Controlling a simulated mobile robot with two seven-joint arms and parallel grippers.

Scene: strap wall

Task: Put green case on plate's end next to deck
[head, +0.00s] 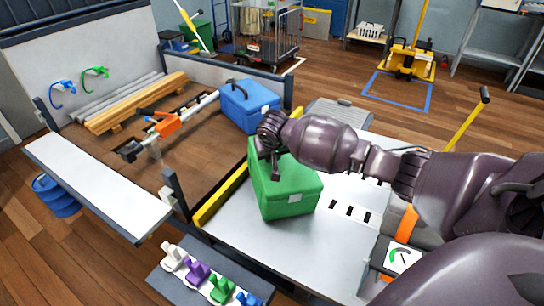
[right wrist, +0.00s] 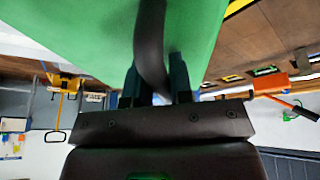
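The green case (head: 287,192) is upright at the left end of the pale grey plate (head: 275,248), beside the yellow strip bordering the deck. I cannot tell whether its base touches the plate. My right gripper (head: 268,160) is at the case's top, partly hidden by its own wrist. In the right wrist view, the case's dark handle (right wrist: 150,40) runs between the two fingers (right wrist: 158,88), which appear closed on it. The green case's surface (right wrist: 70,35) fills the upper left there. The brown deck (head: 100,165) lies left of the plate. My left gripper is out of view.
A blue case (head: 249,106) stands on the deck's far right corner. Planks (head: 135,103), grey pipes and an orange-handled bar (head: 167,125) lie on the deck. A short post (head: 174,190) stands at its near corner. Coloured clips (head: 197,272) sit on a tray in front.

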